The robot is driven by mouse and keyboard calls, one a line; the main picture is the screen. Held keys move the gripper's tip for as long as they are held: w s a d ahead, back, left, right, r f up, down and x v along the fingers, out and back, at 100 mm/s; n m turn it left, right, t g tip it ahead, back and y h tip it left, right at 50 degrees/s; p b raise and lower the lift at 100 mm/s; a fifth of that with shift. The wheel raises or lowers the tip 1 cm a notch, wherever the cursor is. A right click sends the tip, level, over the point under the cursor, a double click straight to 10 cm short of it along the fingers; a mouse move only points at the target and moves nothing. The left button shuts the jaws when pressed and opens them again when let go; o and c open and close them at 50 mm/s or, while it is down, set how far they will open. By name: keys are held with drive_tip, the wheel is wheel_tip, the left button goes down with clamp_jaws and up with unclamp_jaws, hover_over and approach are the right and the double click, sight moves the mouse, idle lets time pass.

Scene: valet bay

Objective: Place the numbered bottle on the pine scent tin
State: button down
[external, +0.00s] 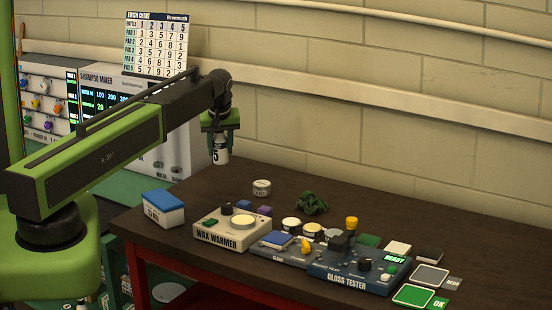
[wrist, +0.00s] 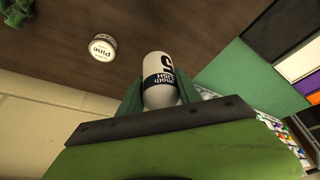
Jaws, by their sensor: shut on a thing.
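The numbered bottle (external: 221,151) is white with a dark label and the number 5. My gripper (external: 220,127) is shut on it and holds it upright in the air above the back left part of the dark table. The bottle also shows in the wrist view (wrist: 160,73), between the green fingers. The pine scent tin (external: 262,186) is a small round white tin standing on the table, to the right of and below the bottle in the external view. In the wrist view the tin (wrist: 103,47) reads "Pine" and lies left of the bottle, clear of it. Nothing rests on its lid.
A wax warmer (external: 230,236), a gloss tester (external: 355,274) and a blue-lidded box (external: 163,208) stand along the front of the table. A crumpled green cloth (external: 312,203) lies right of the tin. The back right of the table (external: 420,220) is clear.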

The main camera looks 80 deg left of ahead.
drive_tip(key=shift+w+d+r+n, duration=0.15)
drive_tip(key=shift+w+n, duration=0.1)
drive_tip(key=shift+n, duration=0.15)
drive_tip(key=w+d+r+p, duration=0.4)
drive_tip(key=w+d, duration=0.8)
drive_tip(key=w, duration=0.3)
drive_tip(key=b, duration=0.8)
hover_over(260, 181)
drive_tip(key=d, duration=0.2)
drive_tip(key=shift+g, duration=0.3)
wheel_tip(260, 181, down, 8)
drive_tip(key=shift+a+r, duration=0.1)
drive_tip(key=shift+r, duration=0.1)
wheel_tip(260, 181, down, 4)
drive_tip(key=b, duration=0.4)
drive_tip(key=shift+f, duration=0.2)
drive_tip(key=c, duration=0.8)
unclamp_jaws()
drive_tip(key=shift+r, duration=0.15)
drive_tip(key=shift+c, duration=0.2)
